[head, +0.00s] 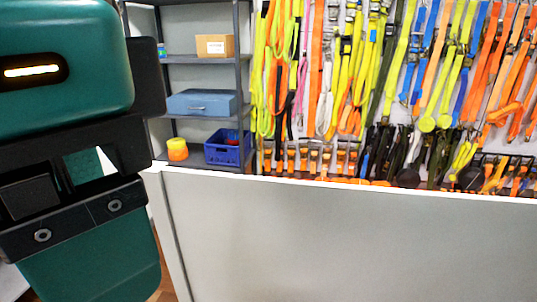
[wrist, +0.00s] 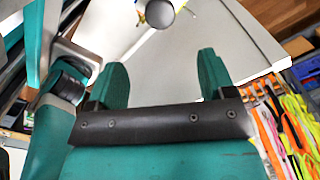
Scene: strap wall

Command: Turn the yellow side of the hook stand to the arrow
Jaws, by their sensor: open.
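My gripper (wrist: 162,68) shows in the wrist view as two teal fingers set wide apart, open, with nothing between them.
A pale grey panel (head: 350,235) with a white top edge spans the lower head view. Behind it are hanging straps (head: 340,70) and a dark shelf rack (head: 200,115) with a blue crate (head: 228,148), a blue case (head: 203,103), a cardboard box (head: 214,46) and a yellow-orange roll (head: 177,149).

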